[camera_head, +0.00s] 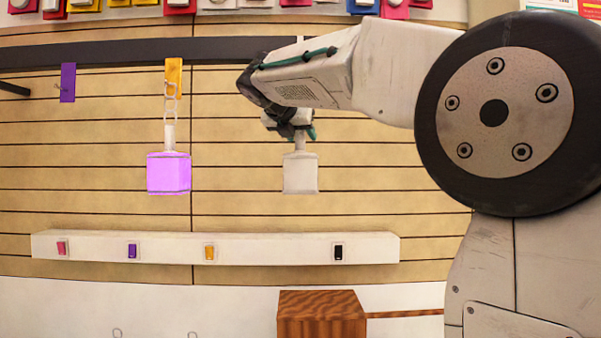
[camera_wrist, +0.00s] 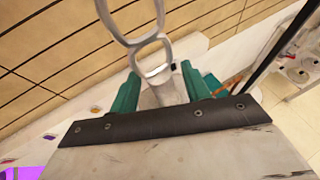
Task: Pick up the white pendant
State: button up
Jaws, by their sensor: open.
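The white pendant (camera_head: 300,174) is a pale cube with a short neck, hanging upright in front of the slatted wall. My gripper (camera_head: 292,130) is just above the cube, around or very near its neck, and hides most of its chain in the head view. In the wrist view, the white chain links and neck (camera_wrist: 165,88) appear between the two green fingers of my gripper (camera_wrist: 162,76). The fingers are apart, with space showing beside the neck. I cannot tell whether either finger touches it.
A purple pendant (camera_head: 168,174) hangs to the left from an orange tag (camera_head: 174,78). A dark rail (camera_head: 120,53) runs above. A white ledge (camera_head: 215,247) with several coloured switches is below, and a wooden block (camera_head: 321,318) is lower still.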

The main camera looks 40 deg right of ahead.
jog(key=shift+x, duration=0.85)
jog(key=shift+s, duration=0.1)
grip_shut()
jog(key=shift+r, duration=0.15)
